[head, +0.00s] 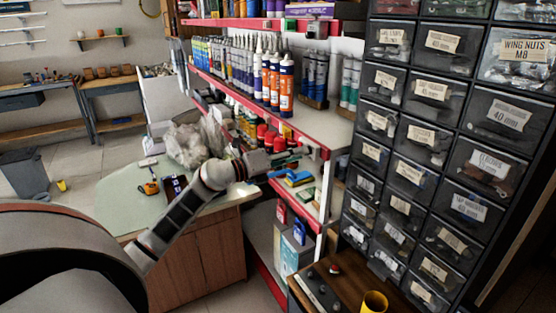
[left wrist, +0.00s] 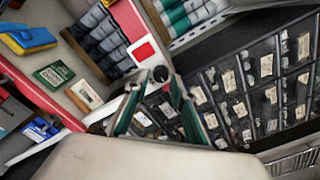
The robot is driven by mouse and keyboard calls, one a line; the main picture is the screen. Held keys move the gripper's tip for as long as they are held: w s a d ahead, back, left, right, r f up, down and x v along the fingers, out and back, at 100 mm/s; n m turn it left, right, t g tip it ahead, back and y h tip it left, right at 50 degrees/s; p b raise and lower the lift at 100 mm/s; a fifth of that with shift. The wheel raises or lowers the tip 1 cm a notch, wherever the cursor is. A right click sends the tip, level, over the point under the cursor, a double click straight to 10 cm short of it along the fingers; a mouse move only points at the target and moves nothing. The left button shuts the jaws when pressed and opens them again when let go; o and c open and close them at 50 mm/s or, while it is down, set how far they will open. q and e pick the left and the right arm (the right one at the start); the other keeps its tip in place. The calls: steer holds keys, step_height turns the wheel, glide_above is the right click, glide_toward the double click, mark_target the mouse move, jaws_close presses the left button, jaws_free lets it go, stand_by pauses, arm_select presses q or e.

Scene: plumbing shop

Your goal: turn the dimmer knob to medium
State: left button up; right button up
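A small dark round knob (left wrist: 161,74), which I take for the dimmer knob, sits at the end of the shelf post below a red-and-white square plate (left wrist: 143,52). In the head view the knob (head: 315,153) is small and partly unclear beside my fingertips. My left gripper (head: 291,159) reaches toward the post from the left. In the left wrist view its two teal fingers (left wrist: 157,100) are apart, with the knob showing beyond the gap between them. I cannot tell whether they touch it. The knob's setting is not readable. My right gripper is not in view.
Shelves with tubes (head: 279,85) stand behind the gripper, with a blue-and-yellow sponge (head: 298,180) on a lower shelf. A drawer cabinet (head: 430,140) stands close on the right. Below are a dark panel (head: 318,288) and a yellow cup (head: 374,302).

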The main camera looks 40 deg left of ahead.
arm_select(q)
steer(key=v, duration=1)
steer(key=shift+s+a, duration=0.2)
steer(key=shift+s, duration=0.1)
steer(key=shift+d+f, duration=0.1)
steer(key=s+d+f+n+y, duration=0.1)
steer(key=s+d+f+n, duration=0.25)
steer(key=f+n, duration=0.35)
steer(key=s+d+f+n+y, duration=0.2)
steer(key=d+f+n, duration=0.25)
steer(key=f, duration=0.35)
steer(key=s+d+f+n+y, duration=0.1)
steer(key=s+d+f+n, duration=0.25)
steer(key=f+n, duration=0.35)
steer(key=s+d+f+n+g, duration=0.5)
steer(key=s+d+f+n, duration=0.3)
steer(key=s+d+f, duration=0.5)
step_height(320, 180, down, 4)
steer(key=d, duration=0.3)
steer(key=shift+s+g, duration=0.2)
steer(key=shift+g, duration=0.2)
steer(key=shift+f, duration=0.15)
